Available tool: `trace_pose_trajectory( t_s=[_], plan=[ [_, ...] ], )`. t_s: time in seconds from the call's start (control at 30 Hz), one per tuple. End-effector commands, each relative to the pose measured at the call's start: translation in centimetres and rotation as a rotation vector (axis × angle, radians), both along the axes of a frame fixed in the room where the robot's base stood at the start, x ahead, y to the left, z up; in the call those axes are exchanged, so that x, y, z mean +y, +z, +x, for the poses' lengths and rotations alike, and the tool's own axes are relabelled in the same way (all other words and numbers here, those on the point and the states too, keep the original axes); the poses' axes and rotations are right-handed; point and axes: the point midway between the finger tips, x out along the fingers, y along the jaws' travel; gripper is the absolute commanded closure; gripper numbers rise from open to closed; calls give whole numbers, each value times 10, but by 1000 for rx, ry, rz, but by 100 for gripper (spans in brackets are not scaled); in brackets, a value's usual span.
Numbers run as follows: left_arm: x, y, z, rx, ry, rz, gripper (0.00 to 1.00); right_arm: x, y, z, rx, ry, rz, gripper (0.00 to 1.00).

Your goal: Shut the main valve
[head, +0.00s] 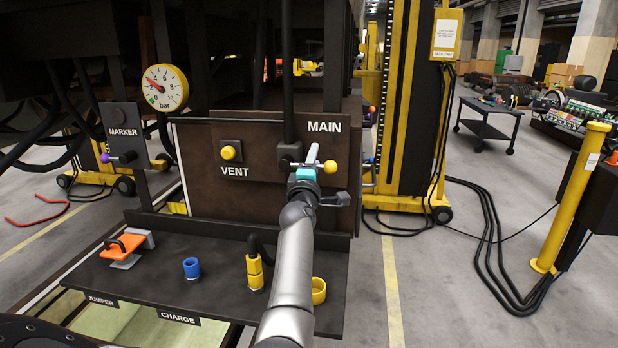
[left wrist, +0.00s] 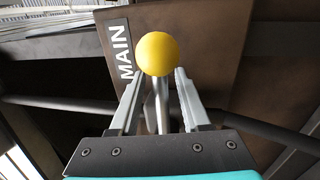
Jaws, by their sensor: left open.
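The main valve (head: 289,158) is on the dark brown panel below the MAIN label, with a yellow ball (head: 330,166) as the end of its lever. My left gripper (head: 313,157) is in front of the valve and partly hides it. In the left wrist view the yellow ball (left wrist: 157,53) and its grey lever rod (left wrist: 157,103) show between the two fingers of my left gripper (left wrist: 158,76). The fingers are apart, one on each side of the rod, and the ball is near their tips. I cannot tell whether they touch it. My right gripper is not in view.
A yellow VENT button (head: 228,153) is left of the valve, and a pressure gauge (head: 165,88) is further left. A shelf (head: 215,290) below holds an orange-handled part (head: 122,246), a blue ring (head: 191,268) and yellow fittings (head: 255,272). A yellow-black jack column (head: 408,100) stands right.

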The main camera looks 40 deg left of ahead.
Motion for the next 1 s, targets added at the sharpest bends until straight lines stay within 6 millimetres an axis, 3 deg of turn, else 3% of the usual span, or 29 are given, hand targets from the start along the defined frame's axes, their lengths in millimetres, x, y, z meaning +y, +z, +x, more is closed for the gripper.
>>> trace_pose_trajectory(
  t_s=[1.0],
  plan=[
    [-70,-28,-114,2,0,-1,53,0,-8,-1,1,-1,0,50]
  ],
)
